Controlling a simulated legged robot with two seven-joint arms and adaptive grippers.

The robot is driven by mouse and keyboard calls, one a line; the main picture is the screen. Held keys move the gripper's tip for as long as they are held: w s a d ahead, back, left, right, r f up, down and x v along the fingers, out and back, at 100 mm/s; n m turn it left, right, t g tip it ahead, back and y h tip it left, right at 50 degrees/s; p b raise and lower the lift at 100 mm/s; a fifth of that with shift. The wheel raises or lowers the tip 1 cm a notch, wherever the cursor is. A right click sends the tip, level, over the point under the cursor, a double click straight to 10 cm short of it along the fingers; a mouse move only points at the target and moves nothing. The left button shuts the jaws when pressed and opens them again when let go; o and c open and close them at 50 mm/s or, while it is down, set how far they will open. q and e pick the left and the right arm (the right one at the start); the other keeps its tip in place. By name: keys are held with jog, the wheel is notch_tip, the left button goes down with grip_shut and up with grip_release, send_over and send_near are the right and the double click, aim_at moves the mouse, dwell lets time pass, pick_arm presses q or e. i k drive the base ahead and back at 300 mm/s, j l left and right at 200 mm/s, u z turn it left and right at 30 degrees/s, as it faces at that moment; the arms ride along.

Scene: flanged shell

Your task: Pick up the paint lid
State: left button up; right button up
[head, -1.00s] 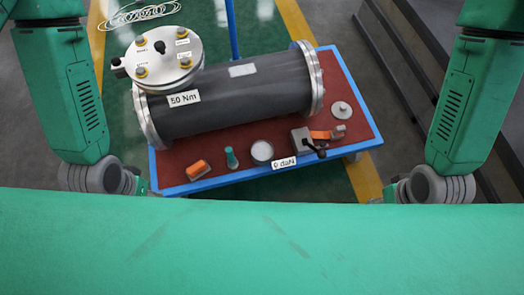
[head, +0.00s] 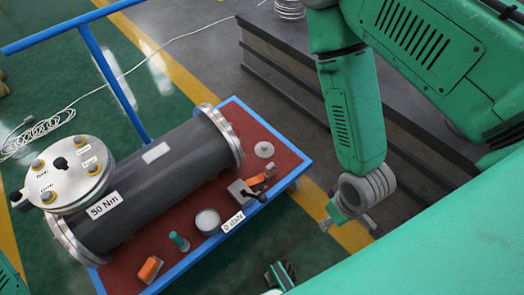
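A round can with a pale grey top (head: 207,221) stands near the front edge of the cart; this may carry the paint lid. A flat grey disc with a small knob (head: 264,149) lies at the cart's right end. I cannot tell for sure which is the paint lid. My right gripper (head: 340,222) hangs off the cart's right side, apart from everything on it; its fingers are mostly hidden behind the wrist.
The blue-edged cart (head: 290,186) carries a dark flanged cylinder (head: 160,180), an orange block (head: 150,268), a teal-topped item (head: 179,241) and a clamp-like tool (head: 247,190). A blue handle (head: 100,70) rises behind. Dark beams (head: 285,85) lie behind right.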

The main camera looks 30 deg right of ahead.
aim_at(264, 150)
jog(key=i+l+u, duration=0.2)
jog(key=l, duration=0.25)
jog(key=l+u, duration=0.25)
jog(key=l, duration=0.25)
jog(key=i+l+u, duration=0.2)
jog(key=l, duration=0.3)
jog(key=k, duration=0.1)
